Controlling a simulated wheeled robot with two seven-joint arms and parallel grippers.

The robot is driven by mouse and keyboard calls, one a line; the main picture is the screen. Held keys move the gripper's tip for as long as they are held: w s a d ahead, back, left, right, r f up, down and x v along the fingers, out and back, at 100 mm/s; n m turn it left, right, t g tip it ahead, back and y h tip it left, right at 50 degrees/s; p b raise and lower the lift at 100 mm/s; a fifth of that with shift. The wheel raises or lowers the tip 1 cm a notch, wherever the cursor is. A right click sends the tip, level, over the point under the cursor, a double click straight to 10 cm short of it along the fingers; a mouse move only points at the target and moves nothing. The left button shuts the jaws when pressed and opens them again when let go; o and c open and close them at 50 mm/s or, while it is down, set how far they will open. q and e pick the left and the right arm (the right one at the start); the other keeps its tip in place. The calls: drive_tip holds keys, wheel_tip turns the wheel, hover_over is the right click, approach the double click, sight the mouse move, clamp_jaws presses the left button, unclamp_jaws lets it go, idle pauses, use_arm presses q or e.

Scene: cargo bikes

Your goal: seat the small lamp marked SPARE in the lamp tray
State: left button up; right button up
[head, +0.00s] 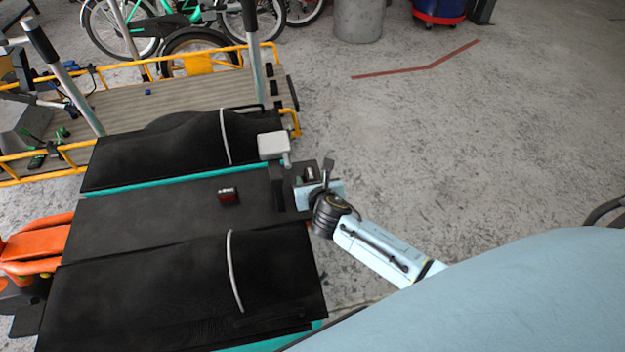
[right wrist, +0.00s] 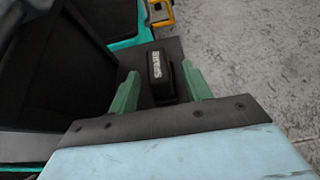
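The small black lamp marked SPARE (right wrist: 157,66) shows in the right wrist view on a dark surface. My right gripper (right wrist: 160,80) is open, with its two green fingers apart on either side of the lamp in that view. I cannot clearly make out the lamp tray. My left gripper is not in view.
A small dark block with a red face (head: 229,197) lies on the deck (head: 150,218). A pale grey box (head: 273,146) stands on a post beside my right gripper. A yellow-railed cargo bed (head: 150,108) lies beyond.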

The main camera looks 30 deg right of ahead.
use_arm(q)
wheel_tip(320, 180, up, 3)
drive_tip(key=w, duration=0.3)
use_arm(e)
drive_tip(key=p+v, duration=0.3)
drive_tip(key=v, duration=0.3)
drive_tip(key=shift+s+r, duration=0.2)
drive_tip(key=shift+s, duration=0.05)
use_arm(q)
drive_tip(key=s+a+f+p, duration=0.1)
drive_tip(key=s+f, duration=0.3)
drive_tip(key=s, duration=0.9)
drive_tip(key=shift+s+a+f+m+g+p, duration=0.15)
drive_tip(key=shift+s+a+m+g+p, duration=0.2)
drive_tip(key=shift+p, duration=0.25)
use_arm(e)
drive_tip(key=v, duration=0.6)
drive_tip(key=shift+s+a, duration=0.15)
drive_tip(key=shift+s, duration=0.2)
drive_tip(key=shift+s, duration=0.1)
